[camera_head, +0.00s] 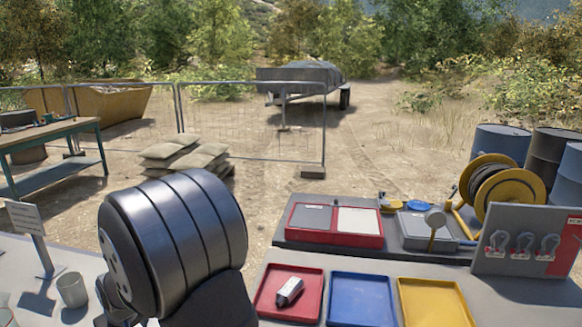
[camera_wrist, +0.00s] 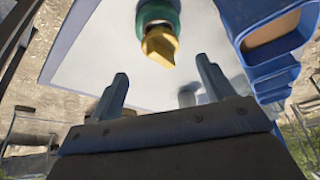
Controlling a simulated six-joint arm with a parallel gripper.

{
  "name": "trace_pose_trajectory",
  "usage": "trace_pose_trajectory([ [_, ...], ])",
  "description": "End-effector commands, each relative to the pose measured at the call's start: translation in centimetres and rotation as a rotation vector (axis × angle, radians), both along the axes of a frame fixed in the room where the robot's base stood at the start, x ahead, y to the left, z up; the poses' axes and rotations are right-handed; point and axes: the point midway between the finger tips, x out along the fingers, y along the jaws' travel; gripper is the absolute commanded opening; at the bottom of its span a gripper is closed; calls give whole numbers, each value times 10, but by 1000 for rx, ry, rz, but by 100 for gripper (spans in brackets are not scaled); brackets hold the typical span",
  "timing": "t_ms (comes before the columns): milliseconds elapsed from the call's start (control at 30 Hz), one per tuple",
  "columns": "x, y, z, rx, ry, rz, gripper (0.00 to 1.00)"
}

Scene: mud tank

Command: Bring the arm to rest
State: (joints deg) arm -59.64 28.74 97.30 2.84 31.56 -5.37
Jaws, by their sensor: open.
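My arm's dark, ribbed link (camera_head: 175,240) fills the lower left of the head view, and my gripper itself is hidden there. In the wrist view my gripper (camera_wrist: 163,88) is open, its two grey fingers apart with nothing held between them. Beyond the fingers, at the top of the wrist view, is a green object with a yellow tip (camera_wrist: 160,44). A pale flat surface (camera_wrist: 90,60) lies behind it.
A blue frame-like object (camera_wrist: 275,45) is close on the right of the wrist view. In the head view, red (camera_head: 262,306), blue (camera_head: 360,318) and yellow (camera_head: 433,310) trays are right of my arm; a grey cup (camera_head: 72,290) and sign (camera_head: 28,220) stand left.

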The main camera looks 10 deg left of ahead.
Motion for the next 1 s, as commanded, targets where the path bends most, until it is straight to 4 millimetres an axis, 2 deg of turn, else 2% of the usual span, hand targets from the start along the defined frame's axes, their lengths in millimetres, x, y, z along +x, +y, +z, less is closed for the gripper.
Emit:
trace_pose_trajectory([
  [100, 3, 7, -19, -3, 1, 0, 74],
  [567, 14, 30, -85, -3, 1, 1, 74],
  [600, 15, 31, -69, 5, -3, 1, 74],
  [767, 15, 30, -36, 5, -3, 0, 74],
  [1000, 35, -8, -11, 3, -2, -4, 74],
])
